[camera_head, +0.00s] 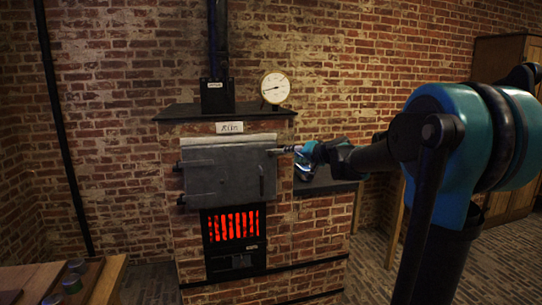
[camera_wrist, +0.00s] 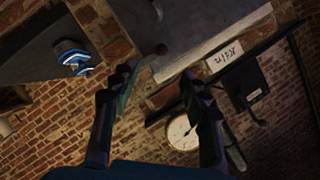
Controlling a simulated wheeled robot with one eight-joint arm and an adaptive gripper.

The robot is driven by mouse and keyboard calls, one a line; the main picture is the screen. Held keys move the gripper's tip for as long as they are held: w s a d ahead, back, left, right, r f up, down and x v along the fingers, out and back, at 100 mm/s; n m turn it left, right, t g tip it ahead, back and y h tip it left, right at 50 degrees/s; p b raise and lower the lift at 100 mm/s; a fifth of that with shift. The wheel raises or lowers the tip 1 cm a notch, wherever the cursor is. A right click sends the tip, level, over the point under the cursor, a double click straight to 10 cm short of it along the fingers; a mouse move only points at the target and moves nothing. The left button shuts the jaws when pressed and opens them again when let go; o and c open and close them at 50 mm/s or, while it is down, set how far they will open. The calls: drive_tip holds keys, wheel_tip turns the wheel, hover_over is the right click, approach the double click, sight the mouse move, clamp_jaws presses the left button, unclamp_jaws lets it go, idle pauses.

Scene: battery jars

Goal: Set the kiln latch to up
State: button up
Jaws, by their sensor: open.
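The kiln (camera_head: 194,235) is brick with a grey metal door (camera_head: 225,178) and a "Kiln" label (camera_head: 230,127), which also shows in the wrist view (camera_wrist: 225,56). A small light latch bar (camera_head: 275,151) lies roughly level at the door's upper right edge. I cannot tell whether a finger touches the latch.
A round gauge (camera_head: 275,88) stands on the kiln's top slab, close to one finger in the wrist view (camera_wrist: 183,132). A dark ledge (camera_head: 325,185) right of the kiln holds a blue-and-white item (camera_wrist: 72,56). Red-glowing bars (camera_head: 234,226) sit below the door.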

sight(272, 154)
drive_tip(key=x, duration=1.2)
drive_tip(key=r+x, duration=0.1)
drive_tip(key=x, duration=0.4)
drive_tip(key=shift+w, duration=0.65)
clamp_jaws()
